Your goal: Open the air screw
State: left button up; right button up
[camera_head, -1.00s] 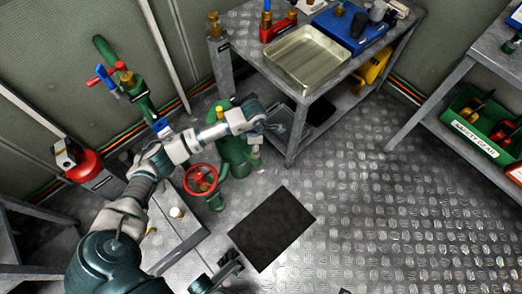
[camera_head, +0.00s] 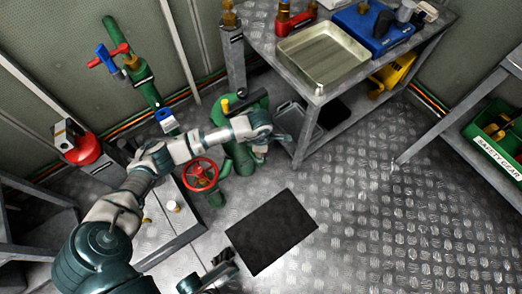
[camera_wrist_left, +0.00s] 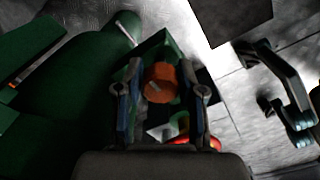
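An orange-brown knob (camera_wrist_left: 160,84), which looks like the air screw, sits on a green part in the left wrist view. My left gripper (camera_wrist_left: 162,70) is open, with one finger on each side of the knob and small gaps visible. Whether a finger touches it is unclear. In the head view my left arm reaches over the green filter housing (camera_head: 238,158) beside the table, and the arm hides the knob there. My right gripper (camera_head: 222,270) is low at the bottom of the head view, away from the housing; its finger opening is unclear.
A red handwheel (camera_head: 200,174) stands just left of the housing, close under my left forearm. A metal table (camera_head: 312,98) with a tray (camera_head: 322,56) stands right behind it. A black mat (camera_head: 271,232) lies on the open floor.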

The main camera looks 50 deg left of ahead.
pick_arm(q)
jog(key=c, duration=0.4)
jog(key=n, duration=1)
jog(key=shift+n, duration=0.3)
jog(key=n, duration=0.3)
jog(key=shift+n, duration=0.3)
jog(key=o, duration=1)
